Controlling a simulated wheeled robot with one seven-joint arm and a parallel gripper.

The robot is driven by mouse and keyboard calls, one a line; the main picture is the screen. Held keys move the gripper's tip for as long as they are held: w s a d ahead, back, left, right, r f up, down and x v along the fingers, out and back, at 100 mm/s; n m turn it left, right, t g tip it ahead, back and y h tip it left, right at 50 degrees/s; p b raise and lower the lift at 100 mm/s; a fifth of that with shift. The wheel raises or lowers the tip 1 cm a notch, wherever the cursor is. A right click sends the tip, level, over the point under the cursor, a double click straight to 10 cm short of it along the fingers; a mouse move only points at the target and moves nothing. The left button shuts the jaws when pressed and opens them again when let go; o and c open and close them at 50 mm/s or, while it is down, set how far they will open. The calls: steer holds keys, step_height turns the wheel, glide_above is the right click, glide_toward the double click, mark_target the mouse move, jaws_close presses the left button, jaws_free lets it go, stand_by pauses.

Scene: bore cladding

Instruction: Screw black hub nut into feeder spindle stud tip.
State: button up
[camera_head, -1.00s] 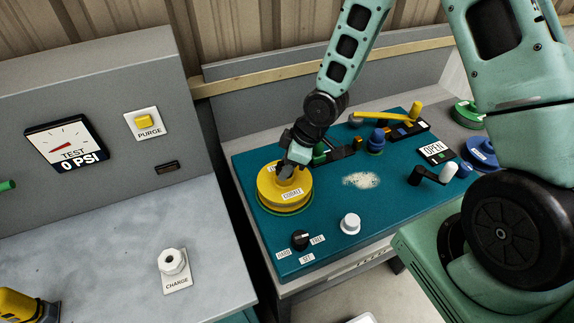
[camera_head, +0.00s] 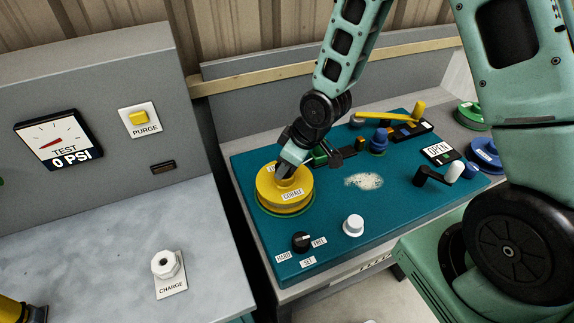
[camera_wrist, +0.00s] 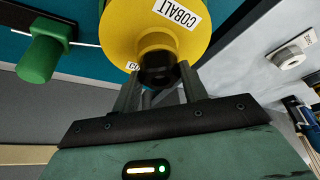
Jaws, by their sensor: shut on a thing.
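A yellow spool labelled COBALT (camera_head: 285,199) sits on the teal panel in the head view, and it fills the top of the wrist view (camera_wrist: 190,48). My gripper (camera_head: 286,167) is over its raised centre, fingers pointing down. In the wrist view, the black hub nut (camera_wrist: 158,70) is between the two fingertips (camera_wrist: 159,88), right at the spool's yellow hub. The gripper is shut on it. The feeder spindle's stud tip is hidden behind the nut and hub. I cannot tell how far the nut is on the stud.
A green knob (camera_wrist: 40,58) is near the gripper in the wrist view. A blue knob (camera_head: 379,139), black-and-white crank (camera_head: 437,175), white knob (camera_head: 353,225) and black selector (camera_head: 301,241) stand on the teal panel (camera_head: 330,215). The gauge (camera_head: 58,141) reads 0 PSI.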

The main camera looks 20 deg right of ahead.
steer(key=shift+f, duration=0.1)
steer(key=shift+f+m+b, duration=0.1)
steer(key=shift+m+b, duration=0.4)
steer(key=shift+b, duration=0.2)
steer(key=shift+s+m+h, duration=0.1)
steer(key=shift+m+h, duration=0.2)
steer(key=shift+m, duration=0.1)
steer(key=shift+a+m+b, duration=0.1)
steer(key=shift+m+b, duration=0.3)
steer(key=shift+b, duration=0.3)
steer(key=shift+m+t+h, duration=0.3)
steer(key=shift+m, duration=0.2)
